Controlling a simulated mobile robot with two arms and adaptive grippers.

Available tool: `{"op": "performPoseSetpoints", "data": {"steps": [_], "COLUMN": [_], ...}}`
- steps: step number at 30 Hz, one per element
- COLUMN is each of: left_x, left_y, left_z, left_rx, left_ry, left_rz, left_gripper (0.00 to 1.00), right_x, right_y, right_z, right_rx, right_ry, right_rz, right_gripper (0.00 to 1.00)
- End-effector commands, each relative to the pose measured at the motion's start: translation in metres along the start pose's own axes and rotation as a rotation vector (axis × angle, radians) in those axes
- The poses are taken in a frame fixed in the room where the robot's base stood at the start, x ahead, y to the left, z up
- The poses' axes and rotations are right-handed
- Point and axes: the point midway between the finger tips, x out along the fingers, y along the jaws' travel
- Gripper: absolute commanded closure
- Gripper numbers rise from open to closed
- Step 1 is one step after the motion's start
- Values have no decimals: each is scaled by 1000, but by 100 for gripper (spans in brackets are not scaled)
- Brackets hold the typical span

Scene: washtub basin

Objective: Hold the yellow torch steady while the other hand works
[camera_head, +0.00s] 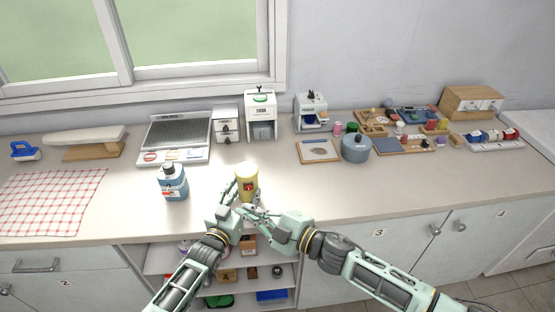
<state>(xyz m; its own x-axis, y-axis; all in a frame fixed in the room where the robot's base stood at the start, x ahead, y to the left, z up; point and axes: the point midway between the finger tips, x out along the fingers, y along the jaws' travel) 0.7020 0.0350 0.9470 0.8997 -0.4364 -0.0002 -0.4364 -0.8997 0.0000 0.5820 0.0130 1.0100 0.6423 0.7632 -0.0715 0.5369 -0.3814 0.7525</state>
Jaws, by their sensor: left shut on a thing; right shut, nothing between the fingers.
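The yellow torch (247,176) stands upright near the front edge of the counter, with a red and dark patch on its side. My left gripper (235,190) is shut on the torch from its left side. My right gripper (252,213) is shut and empty, just in front of and below the torch. The lower part of the torch is partly hidden by my fingers, and I cannot tell whether my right fingertips touch it.
A washboard basin (176,138) and a white dispenser (261,116) are behind. A blue-grey pot (356,148) and a board (318,151) lie to the right. A checked cloth (50,203) covers the left. The right front counter is clear.

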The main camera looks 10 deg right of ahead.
Motion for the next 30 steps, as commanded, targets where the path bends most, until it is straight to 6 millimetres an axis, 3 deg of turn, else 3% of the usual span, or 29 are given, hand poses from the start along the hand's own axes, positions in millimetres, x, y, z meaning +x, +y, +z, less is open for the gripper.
{"op": "performPoseSetpoints", "data": {"steps": [8,20,26,30], "left_x": [0,-4,-28,-56], "left_y": [0,-1,0,0], "left_z": [0,1,1,2], "left_rx": [0,0,-1,-1], "left_ry": [0,0,-1,-1], "left_rz": [0,-1,0,-1], "left_gripper": [27,27,27,27], "right_x": [0,0,0,0], "right_y": [0,0,0,0], "right_z": [0,0,0,0], "right_rx": [0,0,0,0], "right_ry": [0,1,1,1], "right_rz": [0,0,0,0], "right_gripper": [100,100,100,100]}}
